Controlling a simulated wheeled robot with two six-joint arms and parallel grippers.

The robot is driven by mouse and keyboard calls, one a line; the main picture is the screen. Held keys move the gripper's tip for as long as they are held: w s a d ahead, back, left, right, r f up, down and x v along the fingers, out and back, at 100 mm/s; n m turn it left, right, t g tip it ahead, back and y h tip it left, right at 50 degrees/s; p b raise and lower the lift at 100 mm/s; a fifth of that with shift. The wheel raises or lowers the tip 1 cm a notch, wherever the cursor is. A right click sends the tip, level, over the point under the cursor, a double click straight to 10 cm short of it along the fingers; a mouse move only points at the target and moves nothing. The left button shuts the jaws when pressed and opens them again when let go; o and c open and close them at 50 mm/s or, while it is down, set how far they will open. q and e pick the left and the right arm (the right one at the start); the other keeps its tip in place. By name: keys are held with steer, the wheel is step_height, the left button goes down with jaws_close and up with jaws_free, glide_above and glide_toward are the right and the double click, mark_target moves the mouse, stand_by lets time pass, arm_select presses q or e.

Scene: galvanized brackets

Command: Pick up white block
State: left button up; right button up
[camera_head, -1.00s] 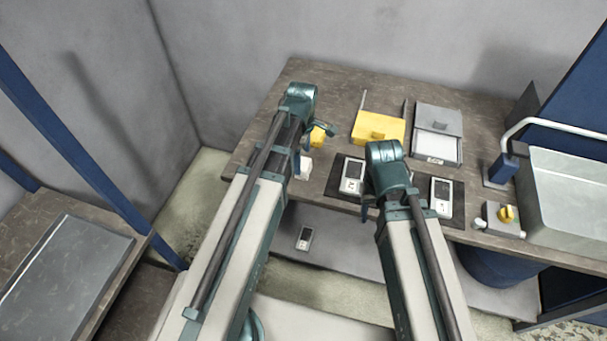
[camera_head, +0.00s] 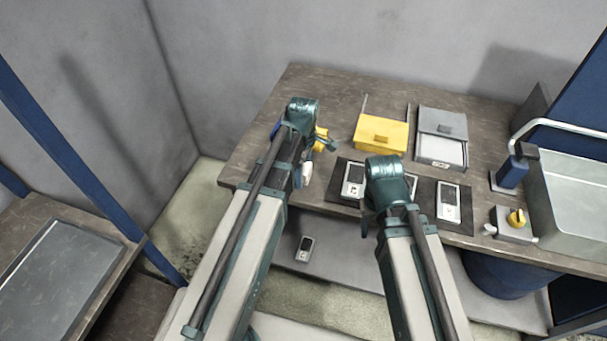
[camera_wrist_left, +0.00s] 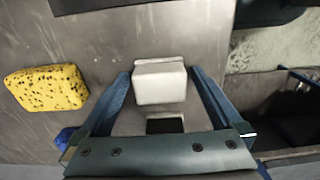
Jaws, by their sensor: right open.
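The white block (camera_wrist_left: 160,84) sits on the worktop in the left wrist view, centred between the two blue fingers of my left gripper (camera_wrist_left: 160,74). The fingers are open, with a small gap on each side of the block. In the head view the white block (camera_head: 307,170) shows beside my left arm, which partly covers it. My right gripper (camera_head: 366,226) is over the front edge of the worktop, mostly hidden behind its own wrist; I see nothing held in it.
A yellow speckled sponge (camera_wrist_left: 46,88) lies left of the block. A yellow box (camera_head: 381,132), a grey box (camera_head: 441,150) and white handheld devices on a dark mat (camera_head: 425,193) stand further right. A sink (camera_head: 575,185) is at the far right.

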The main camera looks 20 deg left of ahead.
arm_select(q)
steer(key=c, duration=1.3)
steer(key=shift+r, duration=0.1)
arm_select(e)
steer(key=shift+r, duration=0.1)
